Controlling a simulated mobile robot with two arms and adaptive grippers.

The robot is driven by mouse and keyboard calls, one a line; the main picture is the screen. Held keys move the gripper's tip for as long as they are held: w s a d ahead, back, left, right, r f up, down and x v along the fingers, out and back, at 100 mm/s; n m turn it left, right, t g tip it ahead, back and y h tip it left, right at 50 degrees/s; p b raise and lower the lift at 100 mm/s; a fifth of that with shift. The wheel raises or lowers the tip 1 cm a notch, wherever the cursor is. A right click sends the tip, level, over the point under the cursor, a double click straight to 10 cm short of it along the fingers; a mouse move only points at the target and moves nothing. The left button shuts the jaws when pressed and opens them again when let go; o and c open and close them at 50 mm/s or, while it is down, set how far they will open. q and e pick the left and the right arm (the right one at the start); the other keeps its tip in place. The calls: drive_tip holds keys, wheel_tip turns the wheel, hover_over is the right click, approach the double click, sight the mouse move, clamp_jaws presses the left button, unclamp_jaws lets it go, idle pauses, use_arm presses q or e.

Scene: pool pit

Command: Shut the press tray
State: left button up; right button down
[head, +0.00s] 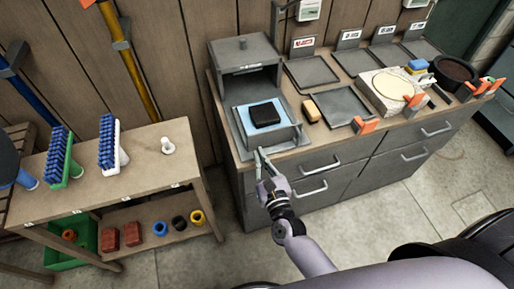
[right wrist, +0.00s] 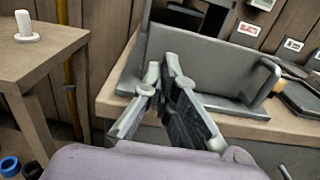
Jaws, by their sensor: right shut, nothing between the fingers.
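The grey press (head: 243,62) stands at the left end of the counter. Its tray (head: 274,138) is slid out toward the front, with a light-blue pad (head: 248,112) and a black block (head: 265,114) on it. My right gripper (head: 262,153) is shut and empty at the tray's front face. In the right wrist view, the shut fingertips (right wrist: 170,66) are in front of the tray's grey front panel (right wrist: 215,72); I cannot tell whether they touch it. The panel hides the tray's inside there. My left gripper is not in view.
The counter (head: 235,150) carries a sponge (head: 311,110), flat grey trays (head: 312,71) and a stone-like slab (head: 393,91) to the right. A wooden side table (head: 120,165) with brushes (head: 108,145) stands left. A gap separates table and counter.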

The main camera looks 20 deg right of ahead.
sight(254, 144)
drive_tip(key=shift+w, duration=1.3)
drive_tip(key=w+b, duration=0.1)
drive_tip(key=w, duration=0.3)
drive_tip(key=shift+w+a, duration=0.1)
drive_tip(key=shift+w, duration=0.45)
drive_tip(key=shift+s, duration=0.1)
